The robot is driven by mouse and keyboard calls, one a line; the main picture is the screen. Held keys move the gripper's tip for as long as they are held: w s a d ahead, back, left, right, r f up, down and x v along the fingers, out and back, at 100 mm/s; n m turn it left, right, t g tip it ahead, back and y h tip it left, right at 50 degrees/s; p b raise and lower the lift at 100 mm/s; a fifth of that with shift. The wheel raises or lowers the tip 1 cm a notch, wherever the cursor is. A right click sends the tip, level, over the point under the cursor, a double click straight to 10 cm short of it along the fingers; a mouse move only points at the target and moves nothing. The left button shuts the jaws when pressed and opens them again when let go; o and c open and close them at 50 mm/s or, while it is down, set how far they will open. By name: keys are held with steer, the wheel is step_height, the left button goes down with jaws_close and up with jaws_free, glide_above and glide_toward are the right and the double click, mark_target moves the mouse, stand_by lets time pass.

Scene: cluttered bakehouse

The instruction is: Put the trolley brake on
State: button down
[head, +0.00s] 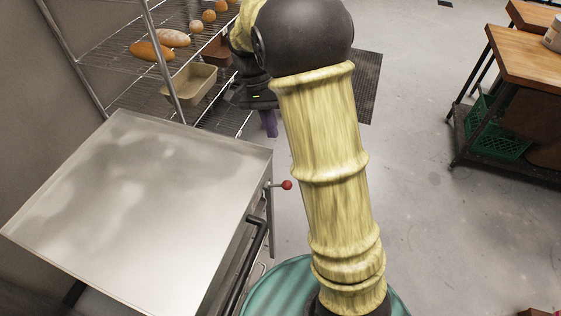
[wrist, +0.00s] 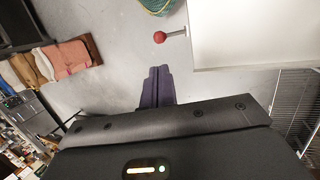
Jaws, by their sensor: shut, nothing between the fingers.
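A steel-topped unit (head: 140,210), which I take as the trolley, stands at the left in the head view; its wheels are not visible. A short lever with a red ball knob (head: 287,185) sticks out from its right side near the far corner. In the wrist view the red knob (wrist: 160,37) is beyond my fingertips, on a thin rod from the pale panel (wrist: 250,35). My gripper (head: 269,124) has purple fingers, partly hidden by my arm in the head view. The fingers (wrist: 157,72) are together and empty, apart from the knob.
A wire rack (head: 115,60) with loaves and a tan bread tin (head: 190,86) stands behind the unit. A black bar handle (head: 247,262) runs along the unit's right side. A wooden-topped table (head: 530,58) with a green crate (head: 497,140) is far right. Open floor lies between.

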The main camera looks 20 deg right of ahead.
mark_target(286, 181)
steer(key=shift+a+r, duration=0.1)
stand_by(0.3)
steer(key=p+x, duration=0.2)
steer(key=x, duration=1.1)
steer(key=shift+s, duration=0.25)
steer(key=shift+f, duration=0.45)
